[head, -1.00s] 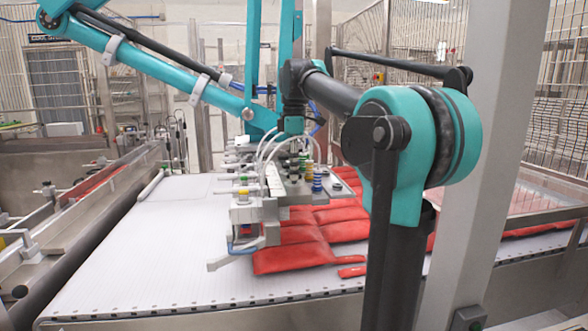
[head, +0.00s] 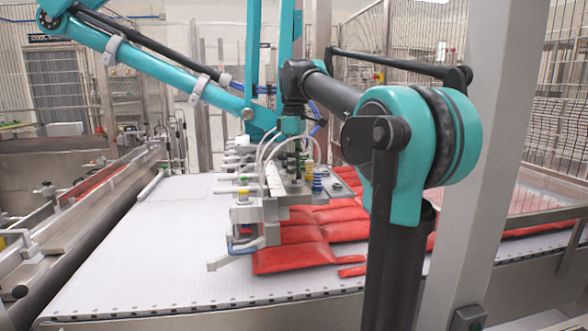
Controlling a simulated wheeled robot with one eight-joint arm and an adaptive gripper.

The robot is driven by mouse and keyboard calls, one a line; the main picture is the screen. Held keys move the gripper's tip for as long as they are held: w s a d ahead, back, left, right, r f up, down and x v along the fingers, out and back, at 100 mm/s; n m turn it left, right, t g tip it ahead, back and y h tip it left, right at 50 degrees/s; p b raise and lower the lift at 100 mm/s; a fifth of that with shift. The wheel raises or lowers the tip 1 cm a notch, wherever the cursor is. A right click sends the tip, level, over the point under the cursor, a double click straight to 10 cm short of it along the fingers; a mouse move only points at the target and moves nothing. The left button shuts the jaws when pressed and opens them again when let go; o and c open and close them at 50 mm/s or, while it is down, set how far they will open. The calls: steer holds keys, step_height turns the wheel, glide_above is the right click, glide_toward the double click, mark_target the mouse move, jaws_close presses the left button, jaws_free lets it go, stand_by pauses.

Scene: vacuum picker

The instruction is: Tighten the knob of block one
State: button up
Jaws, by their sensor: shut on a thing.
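The vacuum picker's tool carries a row of grey blocks. The nearest block (head: 245,213) is light grey, with a small yellowish fitting (head: 243,194) on top and a bracket at its lower side. Farther back, a blue and yellow knob (head: 317,184) stands upright among other small fittings, with clear hoses (head: 268,147) curving above them. No block shows a readable number, so I cannot tell which is block one. I cannot make out my gripper or its jaws in the head view.
Red packs (head: 300,257) lie under the tool on the white conveyor (head: 140,265). A teal beam (head: 165,68) slants in from the upper left. A large teal joint (head: 405,106) blocks the view at right. A grey post (head: 490,150) stands beside it. The belt's left side is clear.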

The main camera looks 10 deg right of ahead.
steer(key=m, duration=0.4)
steer(key=shift+m, duration=0.3)
steer(key=m, duration=1)
steer(key=shift+m, duration=0.4)
steer(key=m, duration=0.5)
steer(key=o, duration=1.2)
steer(key=shift+c, duration=0.2)
